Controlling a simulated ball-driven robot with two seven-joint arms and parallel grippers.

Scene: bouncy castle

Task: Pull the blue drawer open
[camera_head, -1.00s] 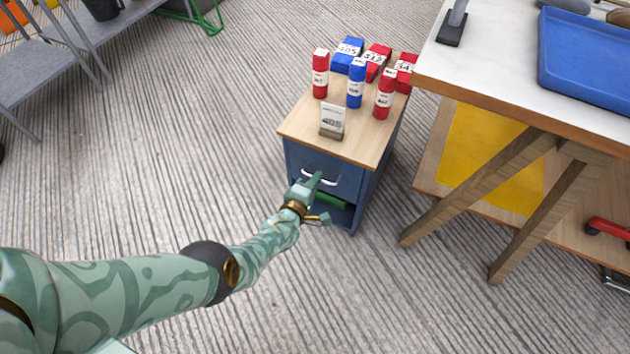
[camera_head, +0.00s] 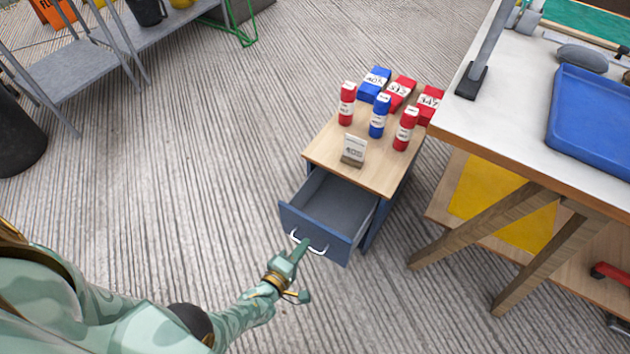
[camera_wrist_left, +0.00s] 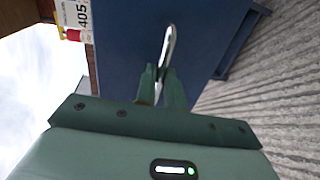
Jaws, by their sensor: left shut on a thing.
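The blue drawer (camera_head: 315,233) stands well out of its small cabinet in the head view, and its grey inside shows empty. Its pale curved handle (camera_head: 318,248) is on the front face. My left gripper (camera_head: 301,246) is at the handle, its arm coming in from the lower left. In the left wrist view the fingers (camera_wrist_left: 162,86) are shut on the handle (camera_wrist_left: 168,45), with the blue front (camera_wrist_left: 125,50) just beyond. My right gripper is not in view.
The cabinet's wooden top (camera_head: 385,165) bears red and blue cylinders, several red and blue boxes and a small sign (camera_head: 353,149). A white-topped table (camera_head: 510,125) with slanted wooden legs stands close on the right. Grey shelving (camera_head: 80,70) is at upper left. Floor in front is clear.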

